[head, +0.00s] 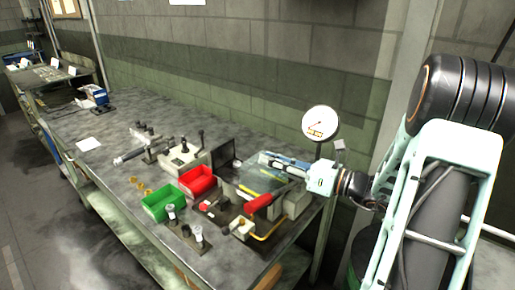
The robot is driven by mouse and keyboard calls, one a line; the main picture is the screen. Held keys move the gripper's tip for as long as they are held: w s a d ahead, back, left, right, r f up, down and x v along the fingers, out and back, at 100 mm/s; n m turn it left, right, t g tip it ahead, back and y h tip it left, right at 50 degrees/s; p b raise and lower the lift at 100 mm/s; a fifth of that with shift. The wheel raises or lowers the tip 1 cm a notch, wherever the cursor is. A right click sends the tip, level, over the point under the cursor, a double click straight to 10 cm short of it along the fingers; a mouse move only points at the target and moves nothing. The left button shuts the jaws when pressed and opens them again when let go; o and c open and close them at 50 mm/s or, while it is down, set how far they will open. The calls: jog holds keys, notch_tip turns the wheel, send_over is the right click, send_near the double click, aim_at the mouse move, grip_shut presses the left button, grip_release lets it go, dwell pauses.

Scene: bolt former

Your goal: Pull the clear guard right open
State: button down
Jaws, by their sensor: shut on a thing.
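The clear guard (253,168) is a see-through panel on the bolt former, a small grey bench machine (294,203) near the right end of the bench. My gripper (272,160) reaches in from the right and is shut at the guard's upper edge. The exact contact is too small to see, and my fingers hide part of the guard. How far the guard stands open cannot be told. A yellow part shows through or beside it, and a red lever (258,203) is at the machine's front.
A red bin (197,181) and a green bin (163,203) stand left of the machine. A dark screen (224,155) is behind them.

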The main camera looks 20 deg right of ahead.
jog(key=shift+s+d+f, duration=0.1)
jog(key=shift+s+f, duration=0.05)
jog(key=shift+f, duration=0.05)
jog(key=c, duration=2.3)
grip_release()
jog(key=shift+o, duration=1.1)
jog(key=shift+s+d+r, duration=0.1)
notch_tip(320, 180, up, 10)
jog(key=shift+r, duration=0.1)
